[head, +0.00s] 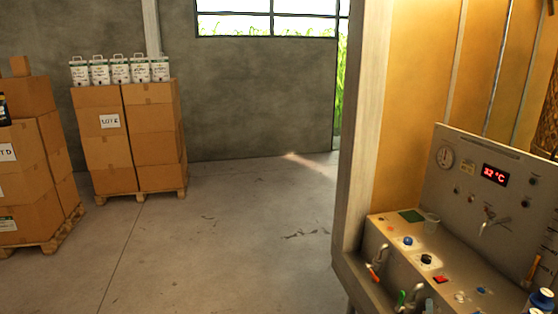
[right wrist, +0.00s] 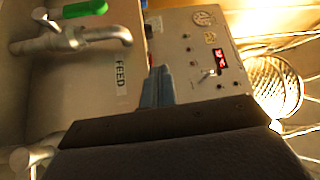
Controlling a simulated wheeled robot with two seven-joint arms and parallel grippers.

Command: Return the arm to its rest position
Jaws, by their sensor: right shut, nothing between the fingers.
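My right gripper (right wrist: 158,88) shows in the right wrist view as blue-grey fingers beyond its dark body. It is shut and empty, in front of the press panel (right wrist: 190,45) and near a FEED label (right wrist: 121,72). I cannot tell whether it touches anything. The press panel (head: 465,205) stands at the right of the head view, with a gauge (head: 445,157) and a red lit display (head: 495,175).
Boxes on pallets (head: 130,135) stand far left. The concrete floor (head: 230,235) between is clear.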

